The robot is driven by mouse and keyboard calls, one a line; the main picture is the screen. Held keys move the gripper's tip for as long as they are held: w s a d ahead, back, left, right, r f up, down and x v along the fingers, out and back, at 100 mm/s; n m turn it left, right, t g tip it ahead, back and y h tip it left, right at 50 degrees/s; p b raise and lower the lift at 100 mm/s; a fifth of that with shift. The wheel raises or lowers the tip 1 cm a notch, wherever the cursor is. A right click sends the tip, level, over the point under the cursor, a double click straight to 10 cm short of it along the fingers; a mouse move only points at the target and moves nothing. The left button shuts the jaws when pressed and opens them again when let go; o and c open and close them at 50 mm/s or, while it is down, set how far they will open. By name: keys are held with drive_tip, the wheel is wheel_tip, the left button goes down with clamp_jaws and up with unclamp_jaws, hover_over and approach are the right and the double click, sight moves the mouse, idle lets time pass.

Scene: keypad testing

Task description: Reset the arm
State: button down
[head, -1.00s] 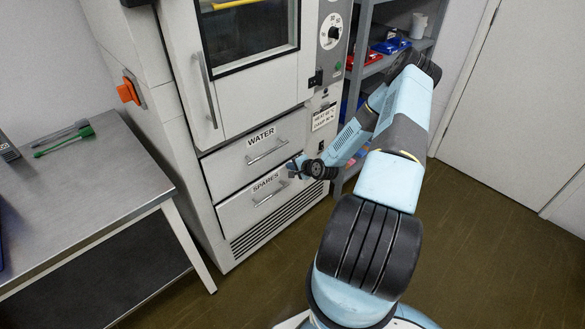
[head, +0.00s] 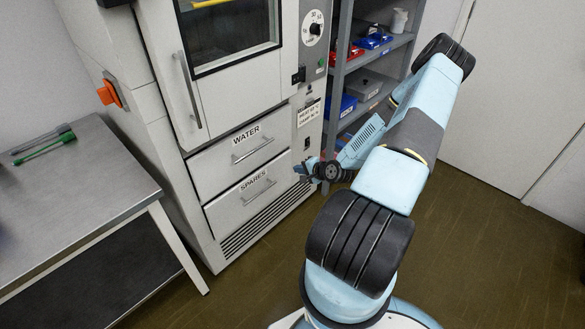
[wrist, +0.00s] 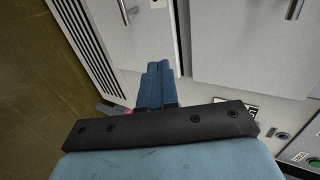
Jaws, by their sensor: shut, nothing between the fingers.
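My gripper (head: 302,168) is at the end of my blue and black arm, low in front of the right side of the white cabinet (head: 165,150). It is beside the right edges of the drawers marked WATER (head: 215,157) and SPARES (head: 230,207), and both drawers look shut. In the wrist view my gripper's blue fingers (wrist: 157,72) are together with nothing between them. Pale cabinet fronts with handles show beyond the fingertips. Whether the fingers touch the cabinet I cannot tell, but no contact shows.
A metal table (head: 60,215) with green and dark pen-like items (head: 45,143) stands at the left. A grey shelf (head: 345,65) with red and blue bins is right of the cabinet, behind my arm. A white door (head: 520,90) is at the right. Brown floor (head: 480,235) is open at the right.

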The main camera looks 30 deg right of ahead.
drive_tip(key=s+a+r+n+g+h, duration=0.1)
drive_tip(key=r+n+g+h, duration=0.15)
drive_tip(key=r, duration=0.95)
drive_tip(key=s+a+r+n+g+h, duration=0.15)
drive_tip(key=r+n, duration=0.25)
drive_tip(key=r, duration=0.7)
drive_tip(key=s+a+r+n+g+h, duration=0.15)
drive_tip(key=r+n, duration=0.25)
drive_tip(key=r, duration=0.8)
drive_tip(key=s+a+r+n, duration=0.1)
drive_tip(key=s+a+r, duration=0.2)
drive_tip(key=s+r, duration=0.25)
drive_tip(key=s+a+r, duration=0.4)
drive_tip(key=r, duration=0.3)
drive_tip(key=s+a+r+n, duration=0.1)
drive_tip(key=s+a+r, duration=0.2)
drive_tip(key=s, duration=0.4)
drive_tip(key=s+a+r+n+y, duration=0.1)
drive_tip(key=s+a+r, duration=0.3)
drive_tip(key=s, duration=0.4)
drive_tip(key=shift+a+n, duration=0.2)
drive_tip(key=shift+n, duration=0.15)
drive_tip(key=shift+r+y, duration=0.1)
drive_tip(key=shift+y, duration=0.15)
